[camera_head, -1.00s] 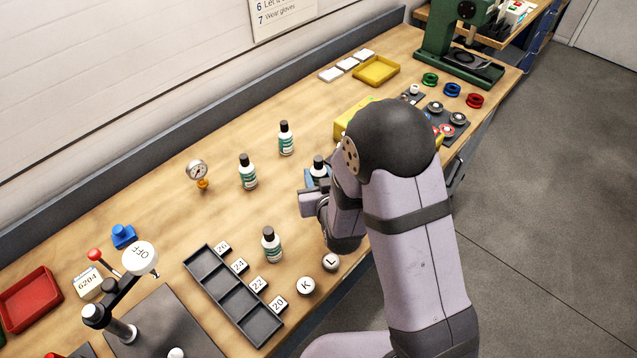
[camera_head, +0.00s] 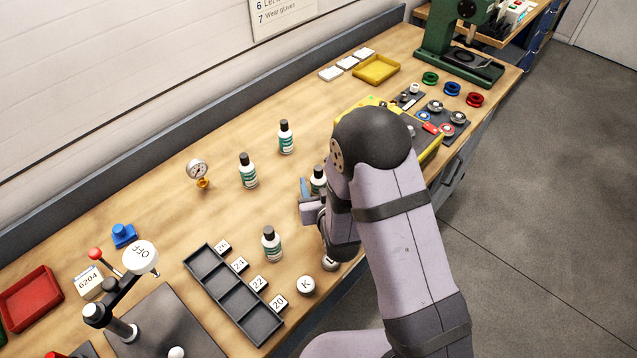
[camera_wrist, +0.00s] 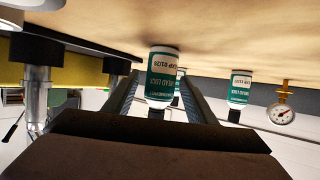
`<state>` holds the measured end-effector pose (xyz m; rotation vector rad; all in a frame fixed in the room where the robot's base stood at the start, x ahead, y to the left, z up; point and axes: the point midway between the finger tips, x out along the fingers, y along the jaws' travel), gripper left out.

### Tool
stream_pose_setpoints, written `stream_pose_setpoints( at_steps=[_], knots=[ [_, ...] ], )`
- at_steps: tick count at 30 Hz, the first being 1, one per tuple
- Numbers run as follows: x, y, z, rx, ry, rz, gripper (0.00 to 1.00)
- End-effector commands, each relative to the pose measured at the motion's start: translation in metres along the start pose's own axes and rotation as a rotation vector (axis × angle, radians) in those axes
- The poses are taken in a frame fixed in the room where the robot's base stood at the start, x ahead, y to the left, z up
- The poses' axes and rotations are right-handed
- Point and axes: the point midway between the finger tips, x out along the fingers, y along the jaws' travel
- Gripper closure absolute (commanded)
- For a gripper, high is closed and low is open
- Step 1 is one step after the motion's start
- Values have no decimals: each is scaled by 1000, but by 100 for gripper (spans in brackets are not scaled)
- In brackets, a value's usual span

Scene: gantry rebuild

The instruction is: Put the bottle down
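The bottle, white with a green label and black cap, stands upright on the bench in the head view (camera_head: 318,180). In the upside-down wrist view it shows close up (camera_wrist: 161,78), with its base at the wooden top. My gripper (camera_head: 310,195) is low over the bench around this bottle. In the wrist view its two fingers (camera_wrist: 160,92) lie on either side of the bottle, with narrow gaps visible, so it looks open. The finger on the far side is partly hidden in the head view.
Other similar bottles stand nearby: one behind (camera_head: 286,138), one to the left (camera_head: 248,172), one in front (camera_head: 271,245). A gauge (camera_head: 197,171), a dark compartment tray (camera_head: 234,295) and round weight K (camera_head: 306,285) are around. A yellow-edged panel (camera_head: 432,150) is right of my arm.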

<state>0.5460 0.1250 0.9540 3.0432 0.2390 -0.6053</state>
Motion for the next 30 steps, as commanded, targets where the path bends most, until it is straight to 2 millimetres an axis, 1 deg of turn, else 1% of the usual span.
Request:
stream_pose_setpoints(
  at_steps=[11, 14, 20, 21, 24, 30],
  knots=[
    [-2, 0, -4, 0, 0, 0, 49],
    [-6, 0, -2, 0, 0, -1, 49],
    [-31, -1, -1, 0, 0, -2, 49],
    [-41, -1, -5, -1, -3, -2, 49],
    [-64, 0, -7, -3, -6, -1, 49],
    [-76, -1, -8, -1, -7, 0, 49]
  ],
)
